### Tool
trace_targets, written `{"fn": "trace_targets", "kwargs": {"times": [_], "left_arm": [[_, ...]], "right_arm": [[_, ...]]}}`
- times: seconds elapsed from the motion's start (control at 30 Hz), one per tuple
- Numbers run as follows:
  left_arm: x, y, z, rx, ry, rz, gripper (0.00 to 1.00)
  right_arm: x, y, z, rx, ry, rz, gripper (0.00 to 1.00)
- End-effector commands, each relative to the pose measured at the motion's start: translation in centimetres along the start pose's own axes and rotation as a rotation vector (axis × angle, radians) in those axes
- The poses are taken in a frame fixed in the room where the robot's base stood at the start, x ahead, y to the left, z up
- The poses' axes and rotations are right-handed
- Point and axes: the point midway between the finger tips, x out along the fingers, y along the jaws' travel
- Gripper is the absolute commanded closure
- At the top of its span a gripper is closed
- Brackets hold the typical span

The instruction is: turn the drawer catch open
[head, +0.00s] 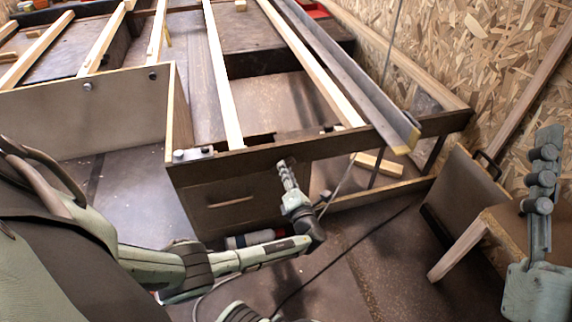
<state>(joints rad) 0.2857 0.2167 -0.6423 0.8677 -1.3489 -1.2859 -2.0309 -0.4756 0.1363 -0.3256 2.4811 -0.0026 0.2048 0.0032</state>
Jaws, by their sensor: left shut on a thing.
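The drawer (225,203) has a plain brown front with a slot-like pull and sits under the near beam of the timber frame; its front looks flush with the box. My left gripper (283,165) reaches up to the right part of the drawer front, just under the beam. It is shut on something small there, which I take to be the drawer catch. The fingers hide the catch, so its angle cannot be told. My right gripper (544,165) is raised at the right edge, away from the drawer; its finger gap cannot be made out.
The dark beam (350,143) runs just above my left gripper. Pale wooden slats (222,75) and a metal channel (345,70) lie across the frame. A brown box with a black handle (465,200) stands at right. A cable crosses the floor below the drawer.

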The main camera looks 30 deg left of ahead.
Motion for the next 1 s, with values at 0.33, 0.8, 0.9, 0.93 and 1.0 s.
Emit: {"fn": "trace_targets", "kwargs": {"times": [0.33, 0.8, 0.9, 0.93, 1.0], "left_arm": [[0.2, 0.2, 0.3, 0.302, 0.000, 0.003, 1.00], [0.3, 0.0, 0.1, 0.521, 0.000, 0.004, 1.00], [0.3, 0.0, 0.0, 0.535, 0.001, 0.004, 1.00], [0.3, 0.0, 0.0, 0.538, 0.001, 0.004, 1.00], [0.3, 0.0, 0.0, 0.543, 0.001, 0.004, 1.00]], "right_arm": [[-1.6, 0.6, 6.7, -0.018, -0.426, 0.008, 0.60], [-5.5, 3.5, 12.0, -0.077, -0.742, 0.053, 0.60], [-5.8, 3.7, 12.3, -0.081, -0.762, 0.057, 0.60], [-5.9, 3.7, 12.4, -0.081, -0.765, 0.057, 0.60], [-6.0, 3.8, 12.4, -0.082, -0.770, 0.058, 0.60]]}}
